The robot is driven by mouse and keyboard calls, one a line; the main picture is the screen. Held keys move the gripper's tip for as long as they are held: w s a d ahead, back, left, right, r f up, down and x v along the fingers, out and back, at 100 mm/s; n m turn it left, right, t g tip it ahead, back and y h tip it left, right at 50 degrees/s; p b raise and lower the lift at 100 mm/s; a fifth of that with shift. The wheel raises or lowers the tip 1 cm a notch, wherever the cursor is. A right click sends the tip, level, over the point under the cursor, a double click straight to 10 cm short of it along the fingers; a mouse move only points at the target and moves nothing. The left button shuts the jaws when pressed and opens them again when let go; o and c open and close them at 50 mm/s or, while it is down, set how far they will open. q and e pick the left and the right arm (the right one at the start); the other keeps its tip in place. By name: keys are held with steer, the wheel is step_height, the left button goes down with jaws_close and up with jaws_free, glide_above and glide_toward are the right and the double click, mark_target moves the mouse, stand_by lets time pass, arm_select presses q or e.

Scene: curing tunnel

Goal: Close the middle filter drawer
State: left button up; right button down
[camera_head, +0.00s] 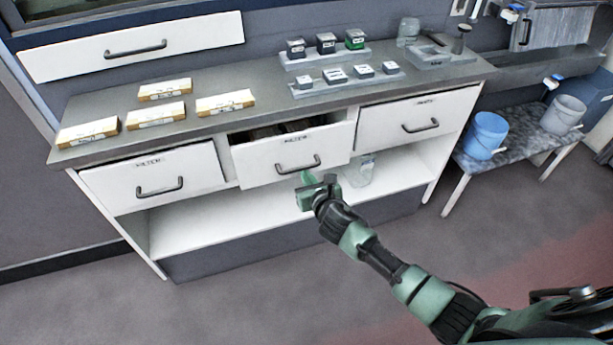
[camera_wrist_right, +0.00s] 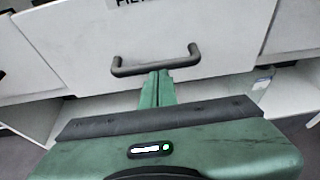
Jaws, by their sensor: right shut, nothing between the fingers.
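The middle filter drawer (camera_head: 277,161) is white with a dark bar handle (camera_head: 298,164) and stands partly open, with things showing inside it. In the right wrist view the drawer front (camera_wrist_right: 85,40) fills the upper part, with its handle (camera_wrist_right: 157,62) in the middle. My right gripper (camera_head: 307,180) is shut and empty, with its fingertips (camera_wrist_right: 159,75) just at or below the handle. I cannot tell whether they touch it. My left gripper is not in view.
A left drawer (camera_head: 152,178) and a right drawer (camera_head: 417,118) flank it. The counter (camera_head: 235,120) carries boxes and small blocks. A white shelf (camera_head: 230,222) lies below with a clear jar (camera_head: 359,171). A side table with a blue bucket (camera_head: 485,134) stands right.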

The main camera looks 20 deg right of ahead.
mark_target(299, 160)
steer(key=shift+w, duration=0.25)
steer(key=w+b, duration=0.1)
steer(key=w, duration=0.3)
steer(key=shift+w+a, duration=0.1)
steer(key=shift+w, duration=0.15)
steer(key=shift+r, duration=0.2)
